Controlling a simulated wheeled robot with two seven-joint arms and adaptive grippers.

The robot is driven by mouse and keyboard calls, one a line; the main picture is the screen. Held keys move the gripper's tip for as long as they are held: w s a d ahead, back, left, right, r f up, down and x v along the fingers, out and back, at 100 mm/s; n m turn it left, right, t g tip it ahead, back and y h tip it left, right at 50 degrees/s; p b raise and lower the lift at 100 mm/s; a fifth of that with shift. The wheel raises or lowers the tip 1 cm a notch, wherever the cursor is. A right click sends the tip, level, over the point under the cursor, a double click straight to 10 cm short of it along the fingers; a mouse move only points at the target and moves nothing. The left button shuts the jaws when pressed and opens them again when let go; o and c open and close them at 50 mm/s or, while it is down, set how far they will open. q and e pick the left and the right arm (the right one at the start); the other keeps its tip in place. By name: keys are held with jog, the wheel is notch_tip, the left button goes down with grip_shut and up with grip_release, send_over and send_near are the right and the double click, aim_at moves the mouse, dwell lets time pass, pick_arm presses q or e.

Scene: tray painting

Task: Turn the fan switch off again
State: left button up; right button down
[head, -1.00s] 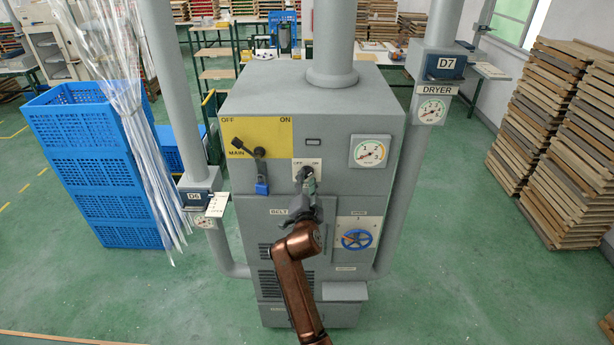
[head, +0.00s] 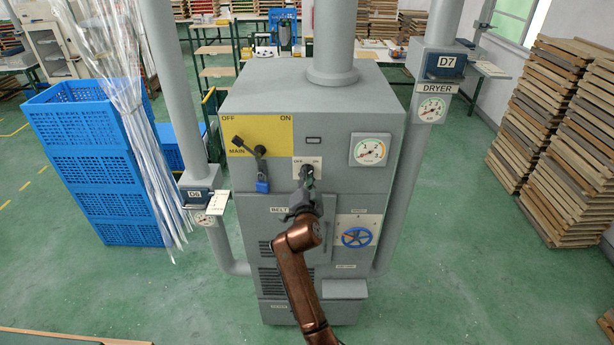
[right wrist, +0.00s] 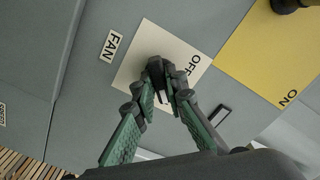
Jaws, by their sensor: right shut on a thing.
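The fan switch is a dark knob (head: 307,170) on a small pale plate (head: 298,162) marked OFF and ON, on the front of the grey cabinet (head: 245,100). In the right wrist view the knob (right wrist: 155,68) sits between my fingertips, beside the FAN label (right wrist: 111,45). The word OFF shows on the plate (right wrist: 150,38); ON is hidden there. My right gripper (head: 306,180) is shut on the knob, its fingers (right wrist: 164,90) at either side. The fingers partly hide the knob, so its exact setting is unclear. My left gripper is not in view.
The main lever (head: 248,148) on its yellow panel (head: 270,133) and a blue padlock (head: 262,184) are left of the switch. Blue crates (head: 90,160) stand left.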

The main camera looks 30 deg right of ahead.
jog(key=shift+n, duration=0.3)
jog(key=shift+n+p, duration=2.55)
jog(key=shift+n, duration=6.15)
jog(key=c, duration=2)
grip_release()
jog(key=shift+o, duration=0.2)
jog(key=shift+s, duration=0.1)
